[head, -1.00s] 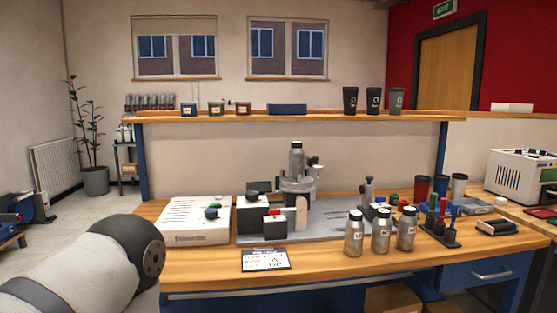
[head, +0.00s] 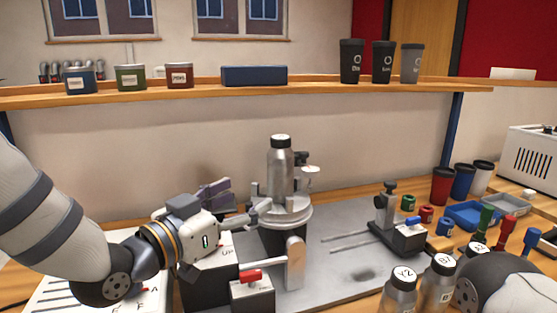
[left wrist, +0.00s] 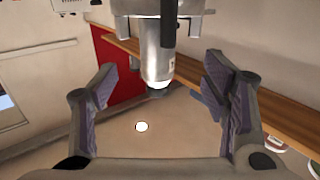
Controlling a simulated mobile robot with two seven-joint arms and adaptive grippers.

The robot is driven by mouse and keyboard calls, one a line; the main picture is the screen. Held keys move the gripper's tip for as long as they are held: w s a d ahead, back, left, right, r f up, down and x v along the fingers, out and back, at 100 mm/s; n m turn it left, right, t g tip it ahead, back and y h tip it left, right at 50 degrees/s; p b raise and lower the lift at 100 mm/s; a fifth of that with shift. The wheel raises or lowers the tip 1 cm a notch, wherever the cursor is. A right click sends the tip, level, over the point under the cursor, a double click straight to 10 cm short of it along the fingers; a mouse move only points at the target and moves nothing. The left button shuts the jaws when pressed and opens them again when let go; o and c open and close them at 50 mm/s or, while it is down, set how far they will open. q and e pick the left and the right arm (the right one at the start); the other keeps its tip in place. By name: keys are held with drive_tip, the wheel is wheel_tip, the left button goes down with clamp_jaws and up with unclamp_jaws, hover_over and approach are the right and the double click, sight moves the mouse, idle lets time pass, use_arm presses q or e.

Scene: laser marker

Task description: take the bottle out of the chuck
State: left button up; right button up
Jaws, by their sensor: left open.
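A silver bottle (head: 280,165) with a black, white-topped cap stands upright in the round metal chuck (head: 286,212) on the marker's grey base plate. My left gripper (head: 238,203) is left of the chuck, its fingers open toward the bottle. In the left wrist view the bottle (left wrist: 157,50) appears upside down, with the chuck at the top edge. It lies between the lines of the open fingers of my left gripper (left wrist: 160,80) and beyond the tips, with no contact visible. My right gripper is not in view.
A black box with a red switch (head: 250,275) stands in front of the chuck. A small clamp stand (head: 390,215) is on the plate's right. Several silver bottles (head: 438,280) stand front right, beside part of my right arm. A shelf (head: 330,88) runs behind.

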sight(272, 178)
use_arm(q)
drive_tip(key=x, duration=0.4)
drive_tip(key=b+x, duration=0.1)
drive_tip(key=x, duration=0.2)
drive_tip(key=r+x, duration=0.1)
drive_tip(key=x, duration=0.3)
drive_tip(key=shift+w+d, duration=0.15)
drive_tip(key=shift+d, duration=0.2)
drive_tip(key=shift+w+r, duration=0.1)
drive_tip(key=c, duration=1.4)
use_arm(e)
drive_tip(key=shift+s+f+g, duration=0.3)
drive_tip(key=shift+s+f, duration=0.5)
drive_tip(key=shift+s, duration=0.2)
